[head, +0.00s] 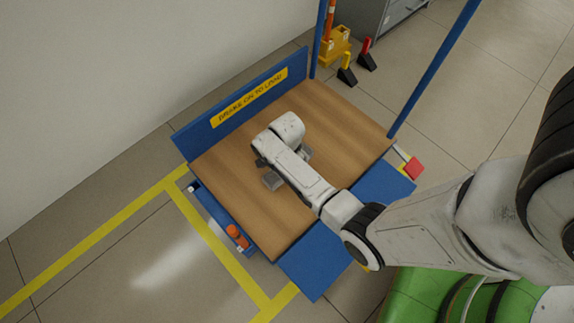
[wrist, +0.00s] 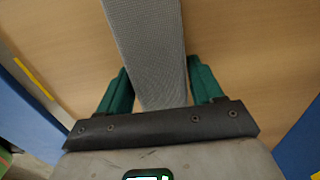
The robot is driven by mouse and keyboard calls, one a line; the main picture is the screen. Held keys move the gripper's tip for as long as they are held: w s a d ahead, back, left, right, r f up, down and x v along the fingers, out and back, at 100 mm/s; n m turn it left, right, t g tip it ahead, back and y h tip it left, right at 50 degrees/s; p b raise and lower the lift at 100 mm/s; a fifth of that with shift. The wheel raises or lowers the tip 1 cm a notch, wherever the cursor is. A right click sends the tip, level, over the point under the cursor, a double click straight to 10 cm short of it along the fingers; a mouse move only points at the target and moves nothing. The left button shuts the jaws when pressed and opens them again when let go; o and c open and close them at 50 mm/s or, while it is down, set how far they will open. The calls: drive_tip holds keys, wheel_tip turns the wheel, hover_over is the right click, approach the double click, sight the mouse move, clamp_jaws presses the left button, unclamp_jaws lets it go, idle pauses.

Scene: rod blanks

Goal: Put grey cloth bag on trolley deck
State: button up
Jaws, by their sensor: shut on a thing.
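The grey cloth bag (wrist: 146,45) is a long, woven grey shape between the two green fingers of my gripper (wrist: 161,90) in the wrist view. My gripper is shut on it. In the head view my arm reaches over the trolley deck (head: 340,120), a brown wood-look board, and hides most of the bag; small grey parts show beside the wrist. The deck also fills the background of the wrist view (wrist: 50,50). I cannot tell whether the bag touches the deck.
A blue end board (head: 190,140) with a yellow label stands along the deck's upper-left side. Blue posts (head: 432,70) rise at the far side. A yellow item and wheel chocks (head: 347,76) stand on the floor behind. Bare deck lies around my gripper.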

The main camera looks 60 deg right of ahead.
drive_tip(key=shift+f, duration=0.15)
drive_tip(key=o, duration=1.1)
wheel_tip(320, 180, up, 12)
drive_tip(key=p, duration=0.7)
drive_tip(key=s+a+r+n+t, duration=0.1)
drive_tip(key=s+a+r+n, duration=0.9)
drive_tip(key=n, duration=1)
drive_tip(key=s+r, duration=0.2)
drive_tip(key=s, duration=0.1)
drive_tip(key=shift+s+a+r+n, duration=0.2)
drive_tip(key=shift+a+r+n, duration=0.1)
drive_tip(key=shift+n, duration=0.1)
